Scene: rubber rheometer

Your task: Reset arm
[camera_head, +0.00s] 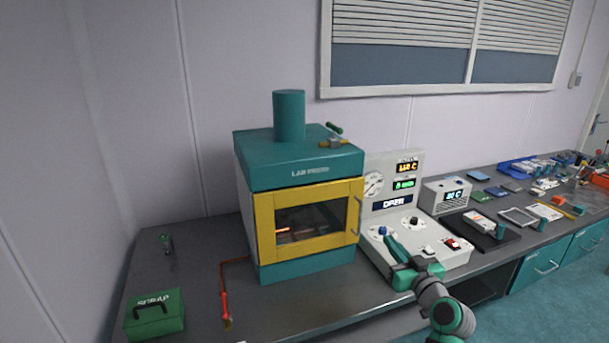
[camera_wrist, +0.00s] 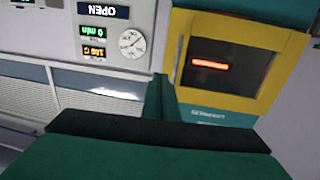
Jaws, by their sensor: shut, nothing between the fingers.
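My gripper (camera_head: 391,243) is shut and empty. In the head view it is over the sloped front of the control console (camera_head: 440,255), near the blue knob (camera_head: 382,230). I cannot tell whether it touches the console. In the wrist view, its closed green fingers (camera_wrist: 160,98) point toward the gap between the console display and the oven. The teal oven (camera_head: 300,165) with its yellow door (camera_head: 265,225) stands left of my gripper. The door looks closed, and an orange glow shows through its window. The console display (camera_head: 394,203) reads OPEN; it also shows upside down in the wrist view (camera_wrist: 103,11).
A small heater unit (camera_head: 447,194), a black mat (camera_head: 508,240) and several small items are to the right.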

